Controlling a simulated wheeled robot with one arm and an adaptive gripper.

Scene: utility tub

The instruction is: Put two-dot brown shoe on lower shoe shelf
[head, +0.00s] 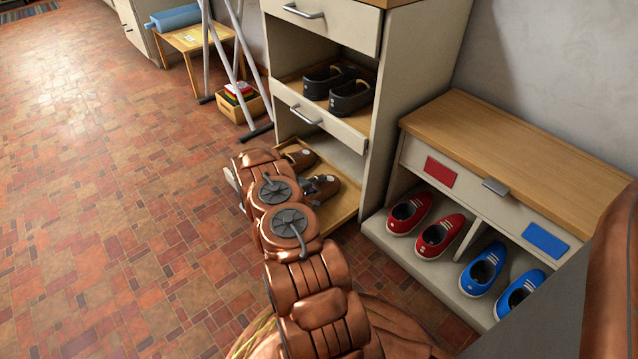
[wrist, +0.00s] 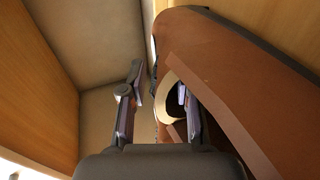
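Two brown shoes are in the lower shelf (head: 343,213) of the tall cabinet: one at the back left (head: 303,158), one nearer at the right (head: 325,187). Dots on them are too small to count. My gripper (head: 307,186) is at the nearer shoe, partly hidden by my arm. In the wrist view a brown shoe (wrist: 240,75) fills the right side, close up. My gripper (wrist: 157,100) has its fingers apart there. The right finger is at the shoe's opening and the left finger is outside the shoe's edge. I cannot tell whether they touch it.
Black shoes (head: 350,95) sit on the shelf above, over a handled drawer front (head: 318,119). A bench (head: 520,160) at the right holds red shoes (head: 440,235) and blue shoes (head: 484,270). A drying rack (head: 240,60) stands at the back. The tiled floor (head: 110,200) at left is clear.

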